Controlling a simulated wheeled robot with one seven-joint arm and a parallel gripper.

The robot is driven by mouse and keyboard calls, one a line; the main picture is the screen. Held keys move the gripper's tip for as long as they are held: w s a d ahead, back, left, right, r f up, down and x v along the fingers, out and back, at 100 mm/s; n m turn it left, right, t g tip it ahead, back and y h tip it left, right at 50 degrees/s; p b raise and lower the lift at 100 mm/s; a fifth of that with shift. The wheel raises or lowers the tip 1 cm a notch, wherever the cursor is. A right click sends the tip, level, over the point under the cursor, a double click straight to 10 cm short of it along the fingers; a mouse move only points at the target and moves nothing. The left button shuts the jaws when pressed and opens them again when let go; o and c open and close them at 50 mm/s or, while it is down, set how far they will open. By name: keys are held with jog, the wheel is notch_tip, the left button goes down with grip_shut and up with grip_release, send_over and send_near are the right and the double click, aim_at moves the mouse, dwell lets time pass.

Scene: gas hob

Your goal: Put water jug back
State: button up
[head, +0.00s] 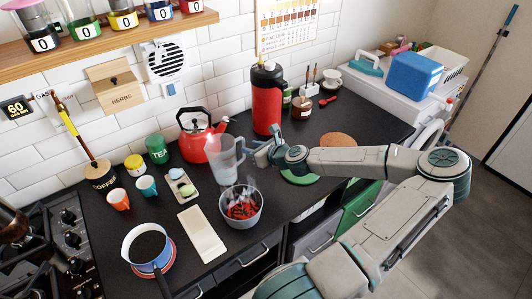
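The clear water jug (222,162) is upright on or just above the dark worktop, in front of the red kettle and behind the steaming bowl. Its handle side faces right, towards my gripper (249,151). My gripper reaches in from the right, with its fingertips at or very close to the handle. The fingers are small and overlap the jug's edge, so I cannot tell whether they are closed on the handle. I also cannot tell whether the jug's base touches the worktop.
A grey bowl (241,212) with red contents steams just in front of the jug. The red kettle (196,143) stands close behind it, and a tall red flask (267,103) stands at the back. A white board (202,235) and a blue-white saucepan (148,245) are at the front left.

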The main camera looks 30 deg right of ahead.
jog(key=v, duration=0.8)
jog(key=shift+b, duration=0.4)
